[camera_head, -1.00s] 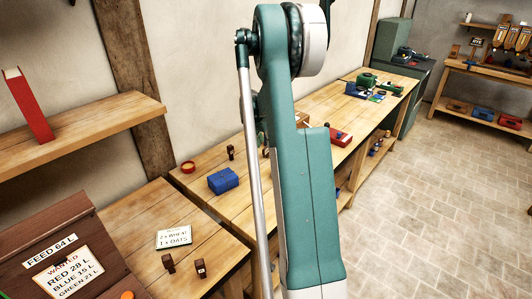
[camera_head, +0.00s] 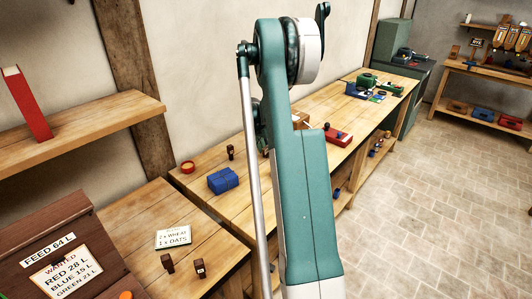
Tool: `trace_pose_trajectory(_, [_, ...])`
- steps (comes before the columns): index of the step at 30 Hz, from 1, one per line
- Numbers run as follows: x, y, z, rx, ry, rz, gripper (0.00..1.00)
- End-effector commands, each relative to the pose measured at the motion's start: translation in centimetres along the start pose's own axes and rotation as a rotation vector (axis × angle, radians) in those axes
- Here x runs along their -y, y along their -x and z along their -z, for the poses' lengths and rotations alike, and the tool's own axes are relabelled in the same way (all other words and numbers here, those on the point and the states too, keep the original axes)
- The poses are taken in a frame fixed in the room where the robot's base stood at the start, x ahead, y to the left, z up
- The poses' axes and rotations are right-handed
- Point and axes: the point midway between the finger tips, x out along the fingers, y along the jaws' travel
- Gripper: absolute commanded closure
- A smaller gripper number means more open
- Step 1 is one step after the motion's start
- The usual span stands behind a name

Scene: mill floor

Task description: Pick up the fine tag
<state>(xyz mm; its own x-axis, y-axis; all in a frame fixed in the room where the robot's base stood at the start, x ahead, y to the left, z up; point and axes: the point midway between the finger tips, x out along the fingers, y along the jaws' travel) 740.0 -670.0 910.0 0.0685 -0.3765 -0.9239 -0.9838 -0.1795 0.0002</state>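I cannot pick out a thing marked as the fine tag. Small dark brown blocks stand on the near bench: one (camera_head: 168,263) and another with a pale label (camera_head: 200,268). A similar dark block (camera_head: 230,153) stands farther back. Their labels are too small to read. My green and white arm fills the middle of the view and hides part of the benches. My gripper is not clearly seen; a dark piece shows at the top beside the arm's joint, but I cannot tell what it is.
A card reading wheat and oats (camera_head: 173,237) lies on the near bench. A wooden board (camera_head: 60,250) with feed labels stands front left. Open paved floor (camera_head: 410,210) lies to the right.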

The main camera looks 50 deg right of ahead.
Motion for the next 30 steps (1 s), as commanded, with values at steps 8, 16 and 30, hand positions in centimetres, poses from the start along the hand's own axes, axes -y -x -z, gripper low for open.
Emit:
trace_pose_trajectory(8, [-0.01, 0.02, 0.01, 0.0, 0.0, 0.0, 0.72])
trace_pose_trajectory(16, [-0.01, 0.02, 0.01, 0.0, 0.0, 0.0, 0.84])
trace_pose_trajectory(30, [-0.01, 0.21, 0.09, 0.0, 0.0, 0.0, 0.93])
